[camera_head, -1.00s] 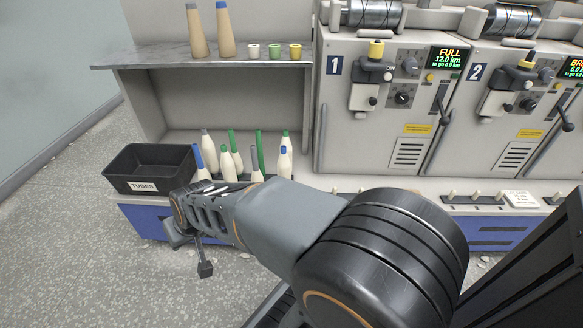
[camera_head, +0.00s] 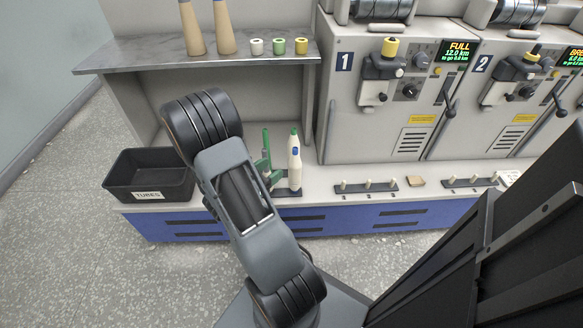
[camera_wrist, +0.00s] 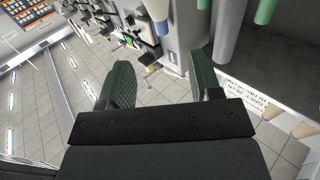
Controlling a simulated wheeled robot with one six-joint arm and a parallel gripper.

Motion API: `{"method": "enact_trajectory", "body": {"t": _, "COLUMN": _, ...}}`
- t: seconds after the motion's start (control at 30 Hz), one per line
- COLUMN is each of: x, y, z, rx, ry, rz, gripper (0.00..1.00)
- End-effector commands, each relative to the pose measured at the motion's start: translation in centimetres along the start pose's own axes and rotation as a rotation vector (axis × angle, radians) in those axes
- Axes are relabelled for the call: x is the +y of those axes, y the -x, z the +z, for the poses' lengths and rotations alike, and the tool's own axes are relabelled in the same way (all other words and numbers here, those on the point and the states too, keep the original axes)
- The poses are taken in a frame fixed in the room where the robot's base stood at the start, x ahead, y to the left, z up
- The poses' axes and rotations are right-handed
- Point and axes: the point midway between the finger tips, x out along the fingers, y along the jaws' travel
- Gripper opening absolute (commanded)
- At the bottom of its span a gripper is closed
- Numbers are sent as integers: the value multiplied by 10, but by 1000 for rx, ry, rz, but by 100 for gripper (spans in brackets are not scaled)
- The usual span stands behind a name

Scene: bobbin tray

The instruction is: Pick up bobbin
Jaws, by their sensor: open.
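In the head view, a cream bobbin with a green tip (camera_head: 294,160) stands upright on the dark bobbin tray (camera_head: 290,193), with a blue tip showing against it. A green upright shape (camera_head: 266,146) is beside it, partly covered by my arm; I cannot tell whether it is a tube or part of my gripper. My arm hides the rest of the tray. In the wrist view my gripper (camera_wrist: 160,78) is open, its two green pads apart with nothing between them.
A black bin labelled TUBES (camera_head: 150,190) stands left of my arm. A shelf (camera_head: 150,62) above holds two tall tan cones (camera_head: 192,28) and three small spools (camera_head: 278,46). Machine 1 (camera_head: 400,125) is to the right, with a low peg strip (camera_head: 366,186) before it.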

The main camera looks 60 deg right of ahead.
Motion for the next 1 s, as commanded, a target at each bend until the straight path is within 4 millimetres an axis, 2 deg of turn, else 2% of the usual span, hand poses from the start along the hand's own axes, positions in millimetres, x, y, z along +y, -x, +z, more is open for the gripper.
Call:
{"method": "enact_trajectory", "body": {"t": 0.3, "x": 4, "y": -55, "z": 0, "rx": 15, "ry": 4, "rz": 16, "gripper": 58}}
{"method": "enact_trajectory", "body": {"t": 0.5, "x": 3, "y": -74, "z": -2, "rx": 14, "ry": 5, "rz": 13, "gripper": 58}}
{"method": "enact_trajectory", "body": {"t": 0.67, "x": 3, "y": -82, "z": -2, "rx": 14, "ry": 5, "rz": 12, "gripper": 58}}
{"method": "enact_trajectory", "body": {"t": 1.0, "x": 1, "y": -124, "z": -3, "rx": 14, "ry": 4, "rz": 14, "gripper": 58}}
